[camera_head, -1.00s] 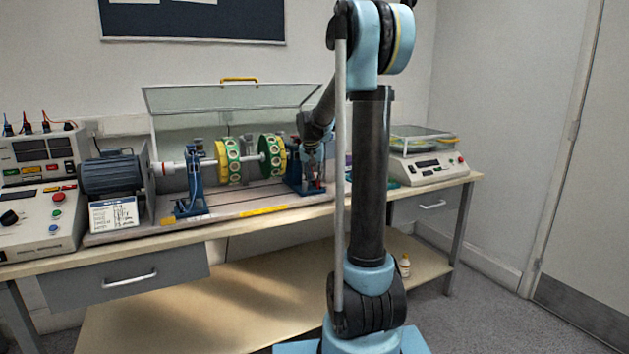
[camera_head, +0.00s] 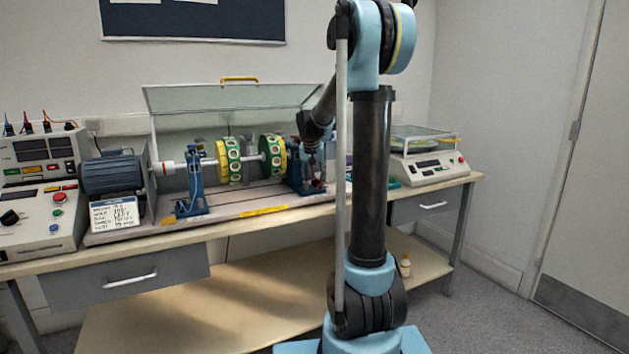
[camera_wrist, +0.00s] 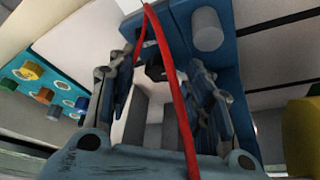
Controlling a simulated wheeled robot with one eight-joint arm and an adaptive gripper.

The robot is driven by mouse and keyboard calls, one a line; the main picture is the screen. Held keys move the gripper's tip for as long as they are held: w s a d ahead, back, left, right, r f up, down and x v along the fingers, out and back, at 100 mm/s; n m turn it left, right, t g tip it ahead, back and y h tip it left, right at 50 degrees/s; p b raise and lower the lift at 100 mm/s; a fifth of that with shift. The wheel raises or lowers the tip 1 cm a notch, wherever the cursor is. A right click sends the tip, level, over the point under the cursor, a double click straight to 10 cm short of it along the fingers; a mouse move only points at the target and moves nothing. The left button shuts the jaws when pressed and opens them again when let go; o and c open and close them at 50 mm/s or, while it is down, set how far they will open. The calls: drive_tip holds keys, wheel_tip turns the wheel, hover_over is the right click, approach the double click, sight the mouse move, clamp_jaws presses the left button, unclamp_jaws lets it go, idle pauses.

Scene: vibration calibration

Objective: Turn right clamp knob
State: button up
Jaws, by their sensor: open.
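The right bearing stand (camera_head: 294,178) is blue and stands at the right end of the shaft on the rig. My gripper (camera_head: 316,180) is at this stand, pointing down and partly hidden by its parts and my arm. In the wrist view, my gripper's fingers (camera_wrist: 165,100) are open, one on each side of a dark piece (camera_wrist: 155,69) that may be the right clamp knob. A pale block shows below that piece, between the fingers. I cannot tell whether the fingers touch anything. A red cable (camera_wrist: 177,85) crosses in front of this gap. The blue stand's plate (camera_wrist: 228,50) lies behind.
Yellow-green discs (camera_head: 272,155) sit on the shaft left of my gripper. A clear cover (camera_head: 230,97) is raised behind. A teal board with coloured knobs (camera_wrist: 45,92) is at the wrist view's left. A scale (camera_head: 430,168) stands on the bench at right.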

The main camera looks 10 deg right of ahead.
drive_tip(key=v, duration=1.1)
drive_tip(key=shift+r, duration=0.3)
drive_tip(key=w+d+r+n+g+y, duration=0.1)
drive_tip(key=d+r+n+y, duration=0.25)
drive_tip(key=n, duration=0.55)
drive_tip(key=w+d+r+n+g+y, duration=0.1)
drive_tip(key=d+r+n+g+y, duration=0.1)
drive_tip(key=d+n, duration=0.5)
drive_tip(key=a+f, duration=0.2)
drive_tip(key=f, duration=0.3)
drive_tip(key=w+a+f+n, duration=0.1)
drive_tip(key=a+f, duration=0.2)
drive_tip(key=f, duration=0.3)
drive_tip(key=w+a+f+n, duration=0.1)
drive_tip(key=a+f, duration=0.1)
drive_tip(key=f, duration=0.3)
drive_tip(key=shift+w+a+f, duration=0.25)
drive_tip(key=shift+a+f, duration=0.05)
drive_tip(key=shift+a, duration=0.05)
drive_tip(key=c, duration=1.1)
